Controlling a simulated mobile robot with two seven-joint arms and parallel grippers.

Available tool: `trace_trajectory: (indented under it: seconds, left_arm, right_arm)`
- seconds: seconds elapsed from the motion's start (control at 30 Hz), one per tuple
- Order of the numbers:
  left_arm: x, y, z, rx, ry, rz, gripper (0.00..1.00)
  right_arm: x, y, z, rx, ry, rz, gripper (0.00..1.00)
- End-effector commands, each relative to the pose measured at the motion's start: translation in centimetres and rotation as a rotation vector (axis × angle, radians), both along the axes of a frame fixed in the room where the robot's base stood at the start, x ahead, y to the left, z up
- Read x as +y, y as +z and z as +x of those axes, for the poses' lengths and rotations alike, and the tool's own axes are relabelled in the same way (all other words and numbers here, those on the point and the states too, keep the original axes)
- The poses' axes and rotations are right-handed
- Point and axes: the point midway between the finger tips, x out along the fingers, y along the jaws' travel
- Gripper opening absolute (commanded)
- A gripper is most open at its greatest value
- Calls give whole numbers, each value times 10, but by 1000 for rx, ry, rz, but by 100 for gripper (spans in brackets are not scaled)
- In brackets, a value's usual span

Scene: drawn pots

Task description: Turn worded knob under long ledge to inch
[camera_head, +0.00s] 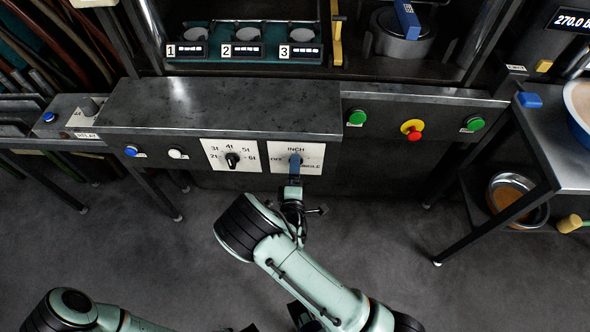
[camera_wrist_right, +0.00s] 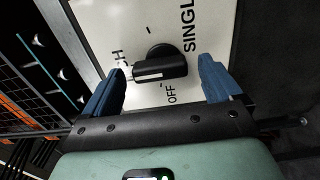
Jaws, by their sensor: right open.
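The worded knob (camera_wrist_right: 160,68) is a black bar knob on a white plate (camera_head: 314,153) lettered INCH, OFF and SINGLE, under the long dark ledge (camera_head: 215,100). In the right wrist view its bar lies about level, and a white strip on its left half points towards the H side. I cannot tell exactly which mark it meets. My right gripper (camera_head: 295,163) is in front of the plate and hides the knob in the head view. Its blue fingers stand open, one on each side of the knob, apart from it. My left gripper is not in view.
A numbered knob (camera_head: 232,160) on a white plate is just left. Blue (camera_head: 130,151) and white (camera_head: 175,154) buttons are farther left. To the right are green (camera_head: 356,118) and red-on-yellow (camera_head: 413,132) buttons. Open floor lies below the panel; a side table (camera_head: 548,125) stands right.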

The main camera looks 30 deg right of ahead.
Motion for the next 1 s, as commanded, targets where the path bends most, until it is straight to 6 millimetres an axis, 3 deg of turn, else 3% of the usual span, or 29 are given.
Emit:
trace_trajectory:
  seconds: [0.53, 0.7, 1.0]
  left_arm:
    - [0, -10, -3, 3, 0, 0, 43]
    - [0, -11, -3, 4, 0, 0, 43]
    - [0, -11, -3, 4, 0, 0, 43]
  right_arm:
    - [58, -1, -92, 2, 5, -1, 92]
    - [66, -1, -107, 2, 3, -1, 92]
    - [68, 0, -110, 0, 2, 0, 92]
